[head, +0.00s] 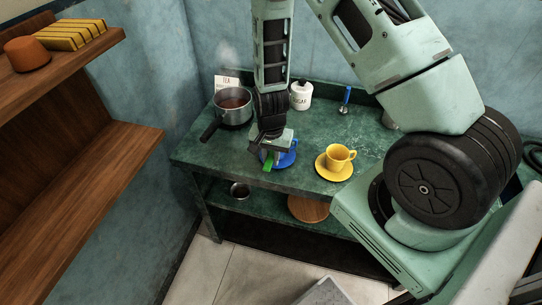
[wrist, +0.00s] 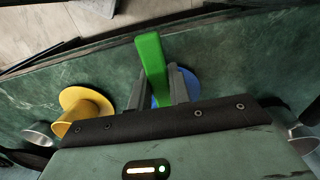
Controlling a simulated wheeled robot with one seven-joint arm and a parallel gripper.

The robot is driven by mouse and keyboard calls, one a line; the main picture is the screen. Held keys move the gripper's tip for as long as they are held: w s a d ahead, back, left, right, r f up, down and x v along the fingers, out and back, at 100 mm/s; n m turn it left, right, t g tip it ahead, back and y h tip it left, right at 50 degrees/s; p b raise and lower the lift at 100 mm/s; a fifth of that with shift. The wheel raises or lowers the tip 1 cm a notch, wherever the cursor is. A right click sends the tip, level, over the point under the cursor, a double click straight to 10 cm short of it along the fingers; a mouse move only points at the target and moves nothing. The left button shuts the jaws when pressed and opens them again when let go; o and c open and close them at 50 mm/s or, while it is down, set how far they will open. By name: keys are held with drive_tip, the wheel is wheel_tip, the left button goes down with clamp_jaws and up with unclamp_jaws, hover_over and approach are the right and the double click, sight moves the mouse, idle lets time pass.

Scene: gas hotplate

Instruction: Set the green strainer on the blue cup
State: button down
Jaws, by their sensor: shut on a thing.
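My gripper (head: 270,149) is shut on the green strainer (head: 268,162) and is over the front left of the green counter. In the wrist view the strainer's green handle (wrist: 151,62) sticks out between my two fingers (wrist: 162,75). The strainer's bowl is hidden behind the gripper. The blue cup and its blue saucer (head: 288,157) are right below my gripper and mostly covered by it. Blue also shows beside the fingers in the wrist view (wrist: 188,84). I cannot tell whether the strainer touches the cup.
A yellow cup (head: 338,156) on a yellow saucer (head: 323,173) stands just right of my gripper. A pot (head: 233,105) of brown liquid stands at the left, its handle towards the front. A white sugar jar (head: 301,96) and a blue-handled utensil (head: 345,99) are behind.

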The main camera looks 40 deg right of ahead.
drive_tip(key=shift+f, duration=0.2)
drive_tip(key=c, duration=1.2)
unclamp_jaws()
drive_tip(key=shift+c, duration=0.2)
wheel_tip(320, 180, up, 17)
drive_tip(key=b, duration=0.1)
drive_tip(key=s+a+r+n+y+b, duration=0.1)
drive_tip(key=s+a+r+n, duration=0.1)
drive_tip(key=s+a+n, duration=0.3)
drive_tip(key=s+a+r+n+b, duration=0.1)
drive_tip(key=a+r+n, duration=0.1)
drive_tip(key=a, duration=0.5)
drive_tip(key=s+a+r+n, duration=0.1)
drive_tip(key=s+a+n, duration=0.2)
drive_tip(key=s+n, duration=0.2)
drive_tip(key=s+a+r+n+b, duration=0.1)
drive_tip(key=s+a+n, duration=0.2)
drive_tip(key=s+n, duration=0.3)
drive_tip(key=s, duration=0.2)
drive_tip(key=shift+s+a+r, duration=0.3)
drive_tip(key=shift+s, duration=0.05)
